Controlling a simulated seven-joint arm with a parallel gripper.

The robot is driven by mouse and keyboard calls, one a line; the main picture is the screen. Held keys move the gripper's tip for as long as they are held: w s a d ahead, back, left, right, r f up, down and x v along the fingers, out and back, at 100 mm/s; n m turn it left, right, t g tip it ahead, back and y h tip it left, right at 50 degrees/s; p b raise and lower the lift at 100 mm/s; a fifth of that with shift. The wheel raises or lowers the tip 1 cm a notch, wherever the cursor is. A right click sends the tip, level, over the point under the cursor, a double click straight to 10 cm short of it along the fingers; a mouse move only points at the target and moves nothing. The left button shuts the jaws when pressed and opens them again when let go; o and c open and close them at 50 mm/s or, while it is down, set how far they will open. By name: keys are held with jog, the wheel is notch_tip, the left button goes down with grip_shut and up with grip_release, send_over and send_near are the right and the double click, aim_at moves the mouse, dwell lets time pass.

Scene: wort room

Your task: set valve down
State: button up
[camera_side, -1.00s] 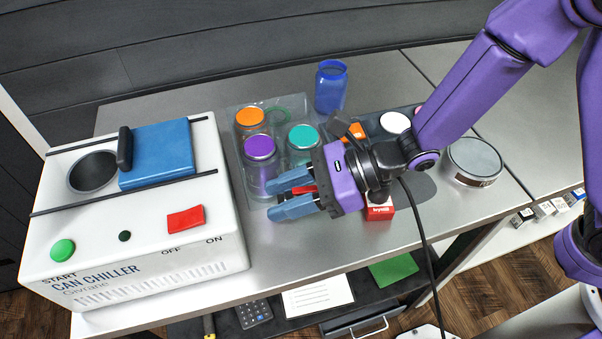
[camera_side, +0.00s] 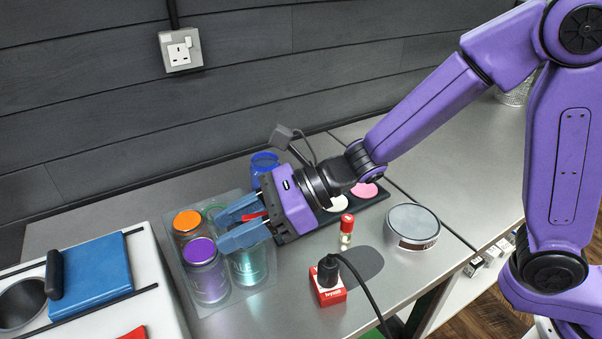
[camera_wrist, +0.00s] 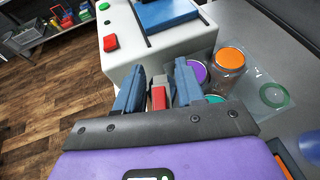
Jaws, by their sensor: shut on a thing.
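My gripper (camera_side: 222,232) is shut on a small red piece (camera_side: 254,216), which I take to be the valve. In the wrist view the gripper (camera_wrist: 158,76) has the valve (camera_wrist: 158,98), red with a grey part, between its blue fingers. Most of it is hidden by the fingers in the side view. The gripper is over the teal-lidded jar (camera_side: 249,268), partly covering it from the side camera. I cannot tell how high the valve is above the surface.
Purple-lidded (camera_side: 207,277) and orange-lidded (camera_side: 186,228) jars stand on a clear tray (camera_side: 184,291) beside the can chiller (camera_side: 165,300). A blue jar (camera_side: 263,163) stands behind. A red-capped vial (camera_side: 346,229), red box (camera_side: 330,292) and round tin (camera_side: 412,227) stand right, near a dark grey patch (camera_side: 362,266).

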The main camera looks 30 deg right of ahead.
jog(key=w+d+m+t+h, duration=0.1)
jog(key=w+d+m+t, duration=0.1)
jog(key=w+d, duration=0.6)
jog(key=w+d+m+t+h, duration=0.2)
jog(key=w+d, duration=0.2)
jog(key=d, duration=0.8)
jog(key=w+d+m+t+h, duration=0.1)
jog(key=w+d+m+t, duration=0.1)
jog(key=w+d, duration=0.6)
jog(key=w+f, duration=0.3)
jog(key=f, duration=0.1)
jog(key=w+f, duration=0.4)
jog(key=f, duration=0.1)
jog(key=w+f, duration=0.3)
jog(key=f, duration=0.1)
jog(key=shift+w+a+f, duration=0.2)
jog(key=shift+w+a, duration=0.05)
jog(key=shift+a, duration=0.15)
jog(key=shift+w+a+f, duration=0.15)
jog(key=shift+w+f, duration=0.6)
jog(key=shift+f, duration=1.55)
jog(key=shift+f, duration=0.1)
